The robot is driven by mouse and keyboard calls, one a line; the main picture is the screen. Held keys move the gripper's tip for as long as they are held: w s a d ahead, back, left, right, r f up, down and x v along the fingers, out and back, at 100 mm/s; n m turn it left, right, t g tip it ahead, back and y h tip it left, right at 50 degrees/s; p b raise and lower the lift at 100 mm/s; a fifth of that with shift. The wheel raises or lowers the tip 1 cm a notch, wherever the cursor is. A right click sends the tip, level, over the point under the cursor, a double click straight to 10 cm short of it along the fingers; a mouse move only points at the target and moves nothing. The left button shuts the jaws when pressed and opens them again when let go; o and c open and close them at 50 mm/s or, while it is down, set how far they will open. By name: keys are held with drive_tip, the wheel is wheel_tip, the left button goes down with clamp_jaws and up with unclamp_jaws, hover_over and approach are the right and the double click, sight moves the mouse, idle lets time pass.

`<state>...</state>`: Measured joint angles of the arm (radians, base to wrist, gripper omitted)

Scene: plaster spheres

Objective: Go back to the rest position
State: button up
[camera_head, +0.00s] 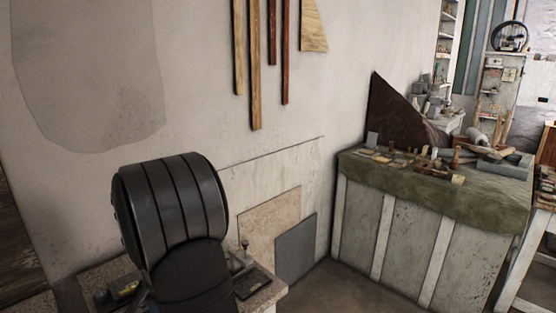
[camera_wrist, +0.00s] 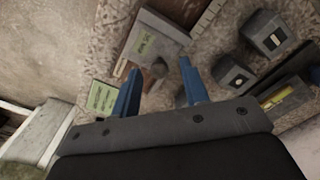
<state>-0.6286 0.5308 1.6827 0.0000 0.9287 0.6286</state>
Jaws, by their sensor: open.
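My gripper (camera_wrist: 157,88) shows in the wrist view with its two blue fingers apart and nothing between them. Its fingers point over a speckled stone-like tabletop (camera_wrist: 112,43) that holds several small things. In the head view my dark, ribbed arm stands in front of this tabletop (camera_head: 265,295), and the gripper itself is hidden there. How far the fingers are above the surface I cannot tell.
In the wrist view a grey block with a green label (camera_wrist: 155,42), a green card (camera_wrist: 101,98) and dark grey blocks (camera_wrist: 268,35) lie near the fingers. In the head view a wall stands behind my arm, and a cluttered green-topped bench (camera_head: 430,190) stands at the right.

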wheel_tip(320, 180, up, 17)
wheel_tip(320, 180, down, 17)
drive_tip(key=shift+f, duration=0.1)
drive_tip(key=s+a, duration=0.3)
drive_tip(key=a, duration=0.1)
drive_tip(key=shift+s+r, duration=0.25)
drive_tip(key=shift+s, duration=0.1)
wheel_tip(320, 180, up, 15)
drive_tip(key=s+n, duration=0.2)
drive_tip(key=n, duration=0.6)
drive_tip(key=shift+r+n, duration=0.15)
drive_tip(key=shift+n, duration=0.15)
drive_tip(key=shift+d, duration=0.1)
